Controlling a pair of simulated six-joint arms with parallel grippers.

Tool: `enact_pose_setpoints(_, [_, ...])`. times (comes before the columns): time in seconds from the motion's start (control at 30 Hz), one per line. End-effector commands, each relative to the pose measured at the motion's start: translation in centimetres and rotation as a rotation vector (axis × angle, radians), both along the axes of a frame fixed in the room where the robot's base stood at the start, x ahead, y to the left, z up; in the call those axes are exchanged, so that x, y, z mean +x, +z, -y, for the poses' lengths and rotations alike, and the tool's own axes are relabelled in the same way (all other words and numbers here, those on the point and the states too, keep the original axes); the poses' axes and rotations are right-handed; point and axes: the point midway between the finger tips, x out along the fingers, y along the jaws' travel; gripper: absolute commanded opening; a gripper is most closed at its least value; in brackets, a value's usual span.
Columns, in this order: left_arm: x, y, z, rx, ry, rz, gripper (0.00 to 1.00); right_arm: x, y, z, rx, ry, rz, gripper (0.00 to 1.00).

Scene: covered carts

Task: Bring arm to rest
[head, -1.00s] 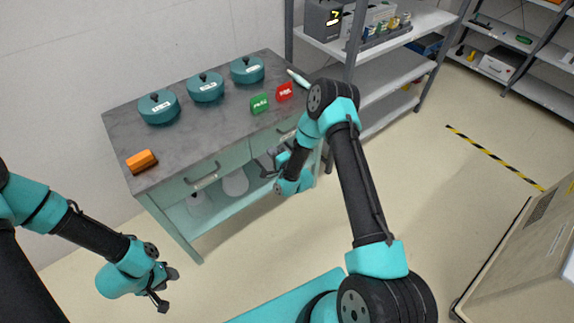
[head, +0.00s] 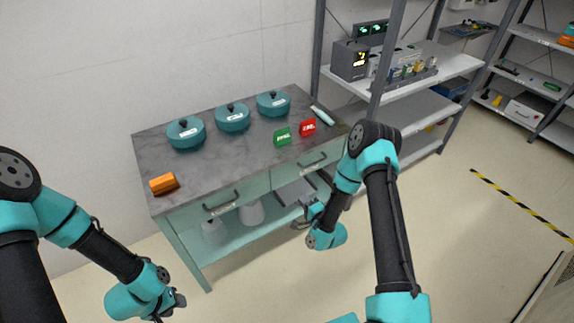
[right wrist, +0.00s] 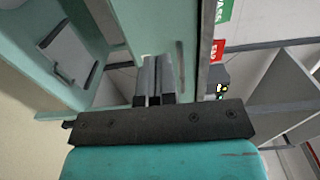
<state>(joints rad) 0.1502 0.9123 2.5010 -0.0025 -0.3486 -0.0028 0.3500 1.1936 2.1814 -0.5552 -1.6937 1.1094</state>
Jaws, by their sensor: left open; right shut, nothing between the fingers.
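My left gripper (head: 174,305) hangs over bare floor at the lower left of the head view, in front of the cart. It is open and nothing shows in it. My right arm bends at a high elbow, and its gripper (head: 304,222) points toward the front of the cart, below the drawers. In the right wrist view the right gripper's fingers (right wrist: 154,78) are shut together with nothing between them. The fingertips lie near the cart's teal frame (right wrist: 97,100) in that view; I cannot tell the exact gap.
The grey-topped cart (head: 207,157) bears teal lidded pots (head: 186,134), an orange block (head: 163,184), a green tag (head: 283,136) and a red tag (head: 307,128). A metal shelf (head: 440,72) stands to its right.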

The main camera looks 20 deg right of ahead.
Motion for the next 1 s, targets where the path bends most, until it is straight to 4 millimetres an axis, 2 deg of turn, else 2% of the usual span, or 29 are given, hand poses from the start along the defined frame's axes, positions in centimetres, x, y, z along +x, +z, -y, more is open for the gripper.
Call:
enact_pose_setpoints(0.23, [0.0,0.0,0.0,0.000,0.000,0.000,0.42,-0.2,-0.3,-0.4,-0.054,0.014,-0.042,0.00])
enact_pose_setpoints(0.37, [0.0,0.0,0.0,0.000,0.000,0.000,0.42,-1.0,-1.0,-1.2,-0.180,0.054,-0.141,0.00])
enact_pose_setpoints(0.47, [0.0,0.0,0.0,0.000,0.000,0.000,0.42,-2.4,-1.8,-2.0,-0.317,0.115,-0.252,0.00])
enact_pose_setpoints(0.57, [0.0,0.0,0.0,0.000,0.000,0.000,0.42,-4.4,-2.7,-2.7,-0.459,0.199,-0.369,0.00])
enact_pose_setpoints(0.77, [0.0,0.0,0.0,0.000,0.000,0.000,0.42,-9.7,-3.5,-3.9,-0.702,0.423,-0.584,0.00])
enact_pose_setpoints(1.0, [0.0,0.0,0.0,0.000,0.000,0.000,0.42,-17.8,-2.8,-5.1,-0.895,0.773,-0.785,0.00])
